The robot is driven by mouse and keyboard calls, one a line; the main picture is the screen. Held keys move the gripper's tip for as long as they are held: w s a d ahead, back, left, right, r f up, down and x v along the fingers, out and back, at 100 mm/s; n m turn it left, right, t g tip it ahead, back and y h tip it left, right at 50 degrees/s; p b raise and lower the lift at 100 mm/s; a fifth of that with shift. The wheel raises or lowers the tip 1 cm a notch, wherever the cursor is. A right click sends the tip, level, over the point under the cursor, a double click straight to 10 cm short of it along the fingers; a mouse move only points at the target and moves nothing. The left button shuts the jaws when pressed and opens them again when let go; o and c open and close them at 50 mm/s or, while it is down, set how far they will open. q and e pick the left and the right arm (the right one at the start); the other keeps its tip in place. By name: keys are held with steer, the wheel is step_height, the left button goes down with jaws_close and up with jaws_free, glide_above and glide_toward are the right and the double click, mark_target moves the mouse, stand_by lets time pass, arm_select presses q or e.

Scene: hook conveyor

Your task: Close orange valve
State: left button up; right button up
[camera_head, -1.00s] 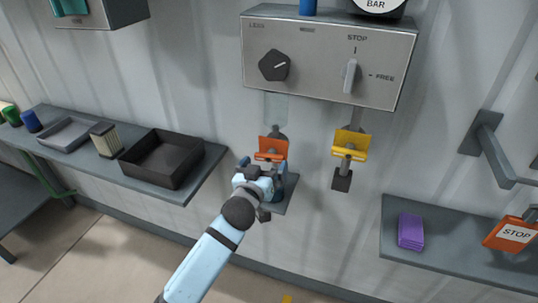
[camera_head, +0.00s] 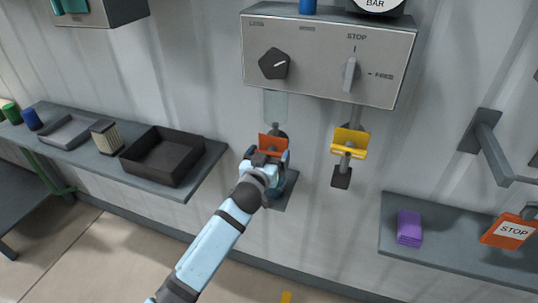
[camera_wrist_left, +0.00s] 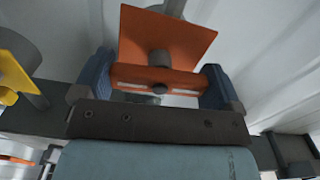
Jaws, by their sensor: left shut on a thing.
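The orange valve (camera_head: 272,144) hangs on the wall pipe below the grey control box. In the left wrist view the orange valve (camera_wrist_left: 165,38) fills the upper middle, with an orange crossbar between my blue fingers. My left gripper (camera_head: 267,157) is at the valve in the head view, covering its lower part. In the left wrist view my left gripper (camera_wrist_left: 155,85) is shut on the valve's crossbar, one finger at each end. My right gripper is not in view.
A yellow valve (camera_head: 349,141) hangs just right of the orange one. The control box (camera_head: 325,60) with a knob and lever is above. A shelf with a dark tray (camera_head: 160,157) is at left. A right shelf holds a purple block (camera_head: 410,228) and a STOP sign (camera_head: 509,231).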

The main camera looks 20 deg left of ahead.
arm_select(q)
steer(key=shift+m, duration=0.6)
steer(key=o, duration=0.6)
steer(key=s+b, duration=0.1)
steer(key=s, duration=0.6)
steer(key=s+b, duration=0.1)
steer(key=s, duration=0.6)
steer(key=shift+a, duration=0.2)
